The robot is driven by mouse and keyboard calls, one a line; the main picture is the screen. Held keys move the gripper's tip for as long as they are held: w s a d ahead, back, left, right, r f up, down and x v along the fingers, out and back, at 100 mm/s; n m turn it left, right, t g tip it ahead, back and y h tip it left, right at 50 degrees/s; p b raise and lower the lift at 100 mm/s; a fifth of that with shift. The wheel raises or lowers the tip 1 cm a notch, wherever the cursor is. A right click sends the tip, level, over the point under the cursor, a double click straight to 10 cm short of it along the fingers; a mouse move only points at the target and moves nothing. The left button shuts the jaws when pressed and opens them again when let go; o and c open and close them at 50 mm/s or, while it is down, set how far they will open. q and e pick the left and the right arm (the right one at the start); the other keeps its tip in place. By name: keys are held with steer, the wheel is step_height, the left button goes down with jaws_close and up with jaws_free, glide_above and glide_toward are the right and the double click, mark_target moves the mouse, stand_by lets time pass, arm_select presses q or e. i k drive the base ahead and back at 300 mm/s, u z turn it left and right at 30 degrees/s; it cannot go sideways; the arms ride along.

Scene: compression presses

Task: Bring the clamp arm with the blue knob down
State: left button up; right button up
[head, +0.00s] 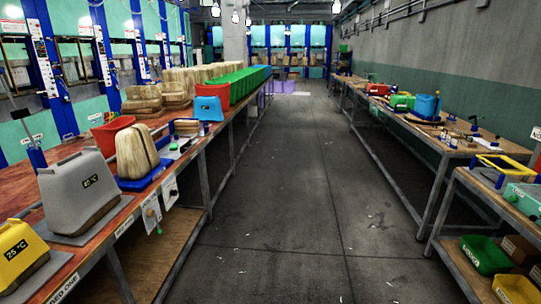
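No clamp arm with a blue knob can be made out for certain. On the right-hand bench, small dark-blue knob-like parts (474,120) stand among tools, too small to tell whether they belong to clamp arms. On the left bench, a thin grey rod (21,116) rises at a tilt from a blue upright part (37,158); I cannot tell if it is a clamp arm. Neither of my grippers is in the head view.
A long left bench (75,232) carries a grey box marked 40 °C (82,192), a yellow box (22,252), a beige block (134,152) and bins. The right bench (400,113) holds tools and a blue container (426,106).

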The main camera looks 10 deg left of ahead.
mark_target(17, 114)
steer(key=i, duration=2.15)
steer(key=u, duration=2.4)
